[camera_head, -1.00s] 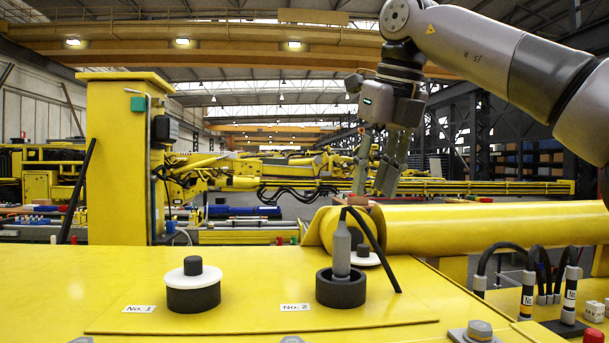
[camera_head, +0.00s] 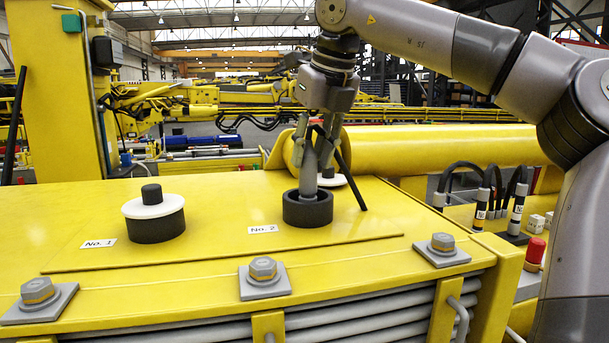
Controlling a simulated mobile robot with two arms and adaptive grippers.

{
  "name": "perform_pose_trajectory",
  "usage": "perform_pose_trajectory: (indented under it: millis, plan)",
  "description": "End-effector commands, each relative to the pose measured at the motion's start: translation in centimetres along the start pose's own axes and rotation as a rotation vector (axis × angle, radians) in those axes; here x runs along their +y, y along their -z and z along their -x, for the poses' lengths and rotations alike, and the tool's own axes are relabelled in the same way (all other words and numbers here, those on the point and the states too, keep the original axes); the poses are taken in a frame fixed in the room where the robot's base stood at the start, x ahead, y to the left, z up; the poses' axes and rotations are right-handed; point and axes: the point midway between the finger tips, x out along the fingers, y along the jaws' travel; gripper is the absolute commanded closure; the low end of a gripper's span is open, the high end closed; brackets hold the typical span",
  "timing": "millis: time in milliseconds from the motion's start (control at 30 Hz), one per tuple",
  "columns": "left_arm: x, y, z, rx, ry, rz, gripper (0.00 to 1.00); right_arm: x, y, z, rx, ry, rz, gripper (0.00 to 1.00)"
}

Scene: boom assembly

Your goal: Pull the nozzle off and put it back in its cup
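The nozzle (camera_head: 309,172) is a grey tapered piece standing upright in a black round cup (camera_head: 307,211) behind the label No. 2 (camera_head: 263,229). My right gripper (camera_head: 311,157) points down at the nozzle's upper part, with its fingers apart on either side of it. The fingers look open, and I cannot tell whether they touch the nozzle. A thin black rod (camera_head: 352,180) leans beside the nozzle on the right. The nozzle's tip is partly hidden by the gripper. My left gripper is not in view.
A black cup (camera_head: 156,228) with a white disc and black knob stands by label No. 1 (camera_head: 98,243). Another white disc (camera_head: 336,181) sits just behind the nozzle's cup. Large bolts (camera_head: 263,269) line the front edge. A yellow cylinder (camera_head: 440,150) lies behind.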

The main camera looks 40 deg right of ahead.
Motion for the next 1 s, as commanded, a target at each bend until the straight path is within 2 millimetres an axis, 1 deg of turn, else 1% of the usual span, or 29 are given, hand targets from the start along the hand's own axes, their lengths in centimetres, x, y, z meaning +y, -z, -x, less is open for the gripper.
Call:
perform_pose_trajectory:
  millis: [100,200,400,533,767,1000]
  plan:
    - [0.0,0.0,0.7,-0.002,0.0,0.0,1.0,0.0,0.0,-2.2,0.004,-0.002,0.001,0.69]
    - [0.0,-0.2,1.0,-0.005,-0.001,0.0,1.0,0.0,0.0,-3.7,0.003,-0.002,0.002,0.69]
    - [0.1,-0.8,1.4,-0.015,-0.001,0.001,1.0,0.0,0.0,-5.7,0.002,-0.001,0.001,0.69]
    - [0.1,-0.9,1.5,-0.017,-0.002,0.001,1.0,0.0,0.0,-6.1,0.0,-0.001,0.0,0.69]
    - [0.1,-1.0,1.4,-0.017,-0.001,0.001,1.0,0.0,0.0,-6.1,0.0,-0.001,0.0,0.69]
    - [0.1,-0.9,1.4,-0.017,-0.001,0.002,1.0,0.0,0.0,-6.1,0.0,-0.001,0.0,0.85]
